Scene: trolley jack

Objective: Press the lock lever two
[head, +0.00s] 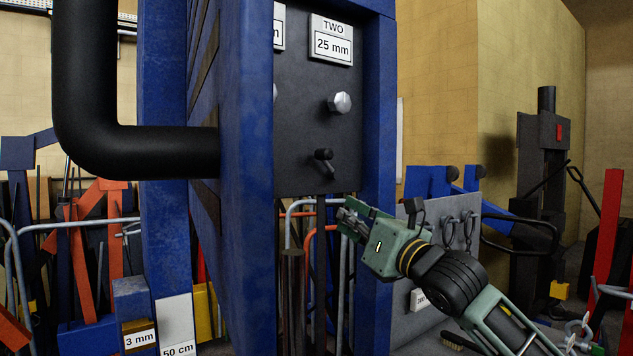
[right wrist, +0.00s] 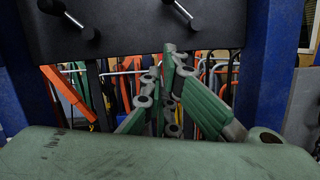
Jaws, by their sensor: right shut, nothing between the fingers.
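Lock lever two (head: 325,160) is a small black lever with a rounded knob, low on the dark panel (head: 315,125) under the plate marked TWO, 25 mm (head: 331,40). My right gripper (head: 347,217) is shut and empty, below and slightly right of the lever, apart from it. In the right wrist view its fingers (right wrist: 168,58) point up towards the panel's lower edge. Lever two (right wrist: 182,14) is at the top there, just right of the fingertips, with another lever (right wrist: 78,20) to the left. My left gripper is not in view.
Blue posts (head: 378,120) flank the panel. A silver knob (head: 339,102) sits above lever two. A thick black bent pipe (head: 85,90) crosses the left. Several rods and coloured bars stand behind, below the panel. A grey board with hooks (head: 450,230) is behind my right arm.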

